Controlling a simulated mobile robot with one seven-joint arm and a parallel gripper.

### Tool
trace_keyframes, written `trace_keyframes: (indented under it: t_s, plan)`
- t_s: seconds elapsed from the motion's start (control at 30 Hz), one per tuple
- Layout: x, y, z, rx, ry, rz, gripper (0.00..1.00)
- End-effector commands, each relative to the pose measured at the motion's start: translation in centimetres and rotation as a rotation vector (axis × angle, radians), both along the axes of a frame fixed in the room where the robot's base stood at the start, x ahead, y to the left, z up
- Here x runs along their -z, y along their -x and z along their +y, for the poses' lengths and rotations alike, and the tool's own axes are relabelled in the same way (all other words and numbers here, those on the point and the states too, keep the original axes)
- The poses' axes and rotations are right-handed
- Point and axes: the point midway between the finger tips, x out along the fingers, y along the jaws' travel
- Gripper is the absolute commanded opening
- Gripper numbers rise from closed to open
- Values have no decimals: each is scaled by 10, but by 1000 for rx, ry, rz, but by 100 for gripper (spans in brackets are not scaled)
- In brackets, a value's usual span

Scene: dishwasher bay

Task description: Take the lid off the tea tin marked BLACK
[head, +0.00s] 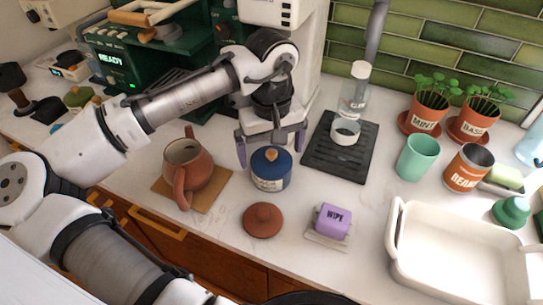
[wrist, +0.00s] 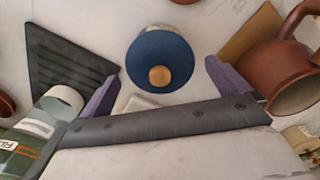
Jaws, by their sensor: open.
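The tea tin (head: 270,184) is a small dark blue canister standing upright on the counter; its label is too small to read. Its blue lid (head: 260,160) with a round wooden knob (head: 271,154) sits on top. In the wrist view the lid (wrist: 150,50) and knob (wrist: 159,76) show from above, between the fingers. My gripper (head: 271,157) is open, pointing down at the tin, with one purple finger to each side. The fingers (wrist: 163,72) appear apart from the lid; their exact height over it is hard to tell.
A brown teapot (head: 194,163) on a cork mat (head: 215,190) stands close left. A terracotta lid (head: 262,220) and purple WIPE block (head: 332,220) lie in front.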

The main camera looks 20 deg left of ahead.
Motion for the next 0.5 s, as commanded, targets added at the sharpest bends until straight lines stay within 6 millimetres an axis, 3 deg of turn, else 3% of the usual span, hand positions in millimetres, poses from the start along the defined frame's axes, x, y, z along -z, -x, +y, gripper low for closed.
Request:
trace_keyframes:
  t_s: [0.33,0.5]
  plan:
    - [11,0,0,0,0,0,100]
    - [10,0,0,1,0,0,78]
